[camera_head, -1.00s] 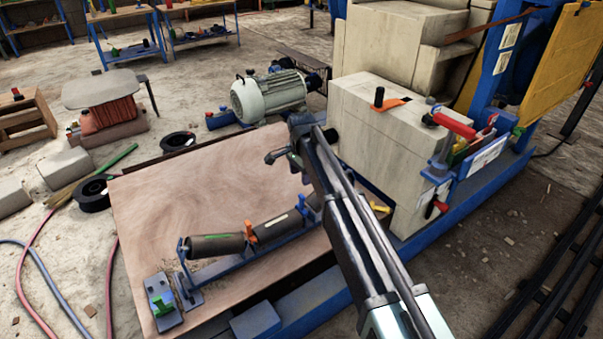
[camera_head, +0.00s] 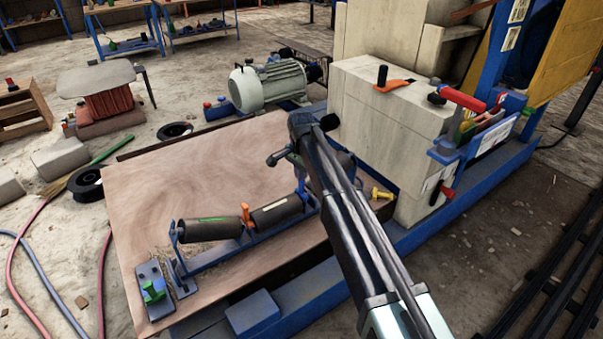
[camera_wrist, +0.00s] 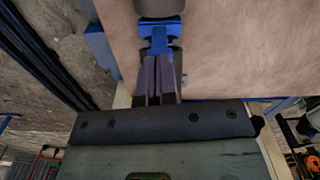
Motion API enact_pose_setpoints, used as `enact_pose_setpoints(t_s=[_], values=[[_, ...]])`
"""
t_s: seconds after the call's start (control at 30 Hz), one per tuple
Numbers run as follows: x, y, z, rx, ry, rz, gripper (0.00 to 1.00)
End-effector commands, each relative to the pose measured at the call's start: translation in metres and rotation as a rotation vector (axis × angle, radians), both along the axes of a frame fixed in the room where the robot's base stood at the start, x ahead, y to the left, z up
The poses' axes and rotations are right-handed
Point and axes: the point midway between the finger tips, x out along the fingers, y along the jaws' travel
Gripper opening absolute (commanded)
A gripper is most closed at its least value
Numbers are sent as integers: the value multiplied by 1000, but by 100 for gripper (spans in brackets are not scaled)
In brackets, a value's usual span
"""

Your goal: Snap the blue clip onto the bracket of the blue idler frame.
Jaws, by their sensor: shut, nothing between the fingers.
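The blue idler frame (camera_head: 222,250) lies on the wooden board. It carries dark rollers, and my arm covers part of its right end. In the wrist view, my gripper (camera_wrist: 160,60) has its two dark fingers together, with nothing seen between them. Directly beyond the fingertips is a blue piece (camera_wrist: 160,30) below the end of a dark roller (camera_wrist: 160,7). I cannot tell whether it is the blue clip, the bracket or both, or whether the fingers touch it. In the head view my fingers are hidden behind my arm.
An orange clip (camera_head: 247,212) sits between two rollers. A green clip (camera_head: 152,291) is on a grey plate at the board's (camera_head: 150,190) near left corner. A yellow piece (camera_head: 382,193) lies by the pale crusher block (camera_head: 385,135). The board's left part is clear.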

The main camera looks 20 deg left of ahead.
Motion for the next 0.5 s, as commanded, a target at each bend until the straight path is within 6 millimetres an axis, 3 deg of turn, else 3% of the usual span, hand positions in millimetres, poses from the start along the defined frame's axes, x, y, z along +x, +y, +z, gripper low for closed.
enact_pose_setpoints(t_s=[0.5], values=[[0,0,-4,0,0,0,0]])
